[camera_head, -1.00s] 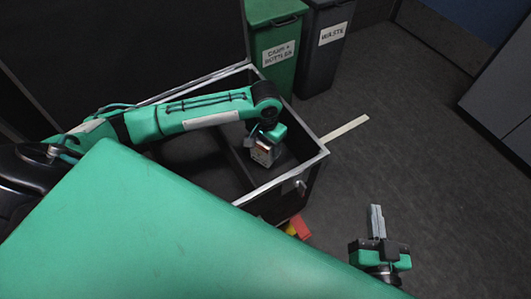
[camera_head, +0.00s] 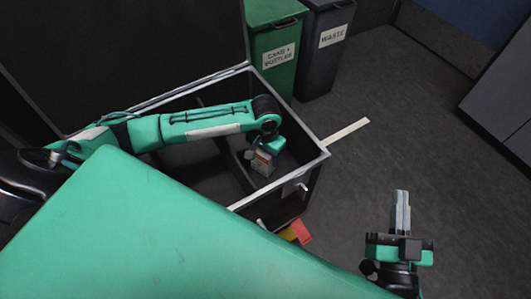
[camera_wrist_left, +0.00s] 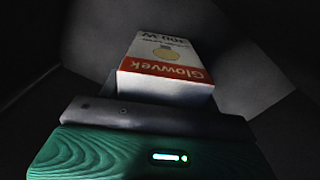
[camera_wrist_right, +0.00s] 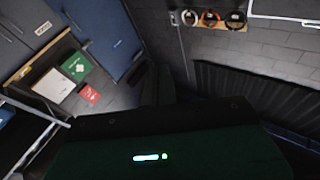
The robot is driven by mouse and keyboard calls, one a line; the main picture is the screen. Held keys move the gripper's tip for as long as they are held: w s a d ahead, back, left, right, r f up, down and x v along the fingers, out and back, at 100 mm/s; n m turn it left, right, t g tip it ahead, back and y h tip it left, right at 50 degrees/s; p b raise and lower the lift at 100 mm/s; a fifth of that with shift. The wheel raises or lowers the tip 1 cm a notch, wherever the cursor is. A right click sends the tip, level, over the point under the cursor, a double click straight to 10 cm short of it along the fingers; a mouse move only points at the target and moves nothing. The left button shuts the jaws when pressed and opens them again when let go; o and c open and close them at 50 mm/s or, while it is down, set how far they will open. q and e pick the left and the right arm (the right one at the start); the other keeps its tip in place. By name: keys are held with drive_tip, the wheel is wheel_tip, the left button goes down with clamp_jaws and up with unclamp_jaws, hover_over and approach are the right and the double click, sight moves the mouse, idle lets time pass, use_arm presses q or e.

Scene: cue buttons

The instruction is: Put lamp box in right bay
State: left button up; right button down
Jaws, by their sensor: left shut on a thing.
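The lamp box (camera_head: 262,163), a small white and orange carton, is in my left gripper (camera_head: 266,153), inside the outline of the open black case (camera_head: 325,154). In the left wrist view the lamp box (camera_wrist_left: 167,62) reads "Glowvek" and sticks out beyond the jaw. A divider splits the case, and the box shows over the right bay (camera_head: 294,157). I cannot tell whether its underside touches the bay floor. My right gripper (camera_head: 402,212) is empty, its fingers together, over the floor right of the case.
A green bin (camera_head: 275,45) and a grey waste bin (camera_head: 325,50) stand behind the case. Red and yellow pieces (camera_head: 299,232) show at the case's front. A pale strip (camera_head: 346,131) lies right of the case. The floor (camera_head: 410,120) on the right is clear.

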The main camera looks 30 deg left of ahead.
use_arm(q)
drive_tip(key=o, duration=1)
use_arm(e)
drive_tip(key=shift+f, duration=0.25)
use_arm(q)
wheel_tip(320, 180, up, 8)
drive_tip(key=p, duration=0.2)
drive_tip(key=shift+p, duration=0.4)
wheel_tip(320, 180, up, 3)
drive_tip(key=shift+p, duration=0.45)
drive_tip(key=shift+r, duration=0.6)
use_arm(e)
drive_tip(key=s+f+g+h, duration=0.1)
drive_tip(key=s+f+g, duration=0.3)
drive_tip(key=f+g, duration=0.5)
drive_tip(key=shift+s+f+h, duration=0.3)
drive_tip(key=shift+f+h, duration=0.1)
drive_tip(key=shift+f, duration=0.5)
use_arm(q)
drive_tip(key=shift+r, duration=0.1)
